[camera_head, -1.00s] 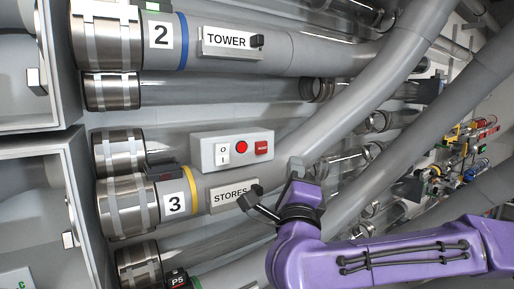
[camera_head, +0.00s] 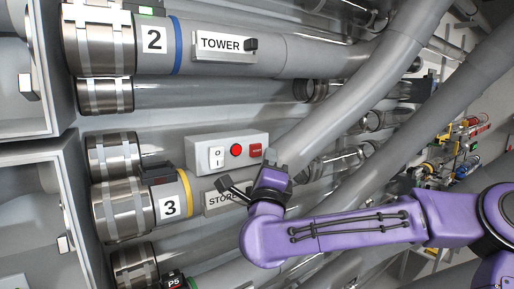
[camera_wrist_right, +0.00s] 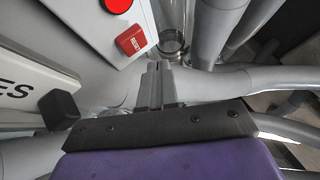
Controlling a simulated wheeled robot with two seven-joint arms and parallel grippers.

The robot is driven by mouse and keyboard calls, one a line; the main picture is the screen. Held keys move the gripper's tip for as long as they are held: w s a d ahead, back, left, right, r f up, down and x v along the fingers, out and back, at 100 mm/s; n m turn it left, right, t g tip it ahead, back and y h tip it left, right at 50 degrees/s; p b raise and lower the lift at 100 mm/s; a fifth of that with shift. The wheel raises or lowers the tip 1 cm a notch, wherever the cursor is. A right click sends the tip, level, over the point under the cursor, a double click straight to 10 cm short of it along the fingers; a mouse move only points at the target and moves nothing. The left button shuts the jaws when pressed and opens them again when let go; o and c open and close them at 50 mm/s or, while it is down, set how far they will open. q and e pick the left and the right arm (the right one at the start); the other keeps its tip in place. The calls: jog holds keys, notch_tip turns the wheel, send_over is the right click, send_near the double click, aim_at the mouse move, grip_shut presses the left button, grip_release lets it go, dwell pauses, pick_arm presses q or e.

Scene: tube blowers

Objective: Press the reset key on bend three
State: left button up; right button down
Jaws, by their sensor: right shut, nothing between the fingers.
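The red reset key (camera_head: 255,150) sits at the right end of a white control box (camera_head: 204,140) above the number 3 tube, beside a round red button or lamp (camera_head: 236,150) and a white rocker switch (camera_head: 217,157). My right gripper (camera_head: 268,155) is shut and empty, close to the box's right end. In the right wrist view its fingertips (camera_wrist_right: 158,68) point up, below and right of the key, apparently apart from it. My left gripper is not in view.
The STORES plate (camera_head: 218,200) with its dark knob lies just left of my gripper. The number 3 tube (camera_head: 172,207) and the number 2 tube (camera_head: 154,38) run across the wall. Angled grey pipes (camera_head: 370,85) are close on the right.

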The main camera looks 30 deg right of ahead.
jog(key=shift+w+a, duration=0.1)
jog(key=shift+w, duration=0.7)
jog(key=shift+f, duration=0.1)
dwell(1.4)
jog(key=shift+w, duration=0.4)
jog(key=shift+w, duration=0.35)
dwell(0.5)
jog(key=shift+b, duration=0.3)
jog(key=shift+s+b, duration=0.5)
jog(key=shift+s, duration=0.3)
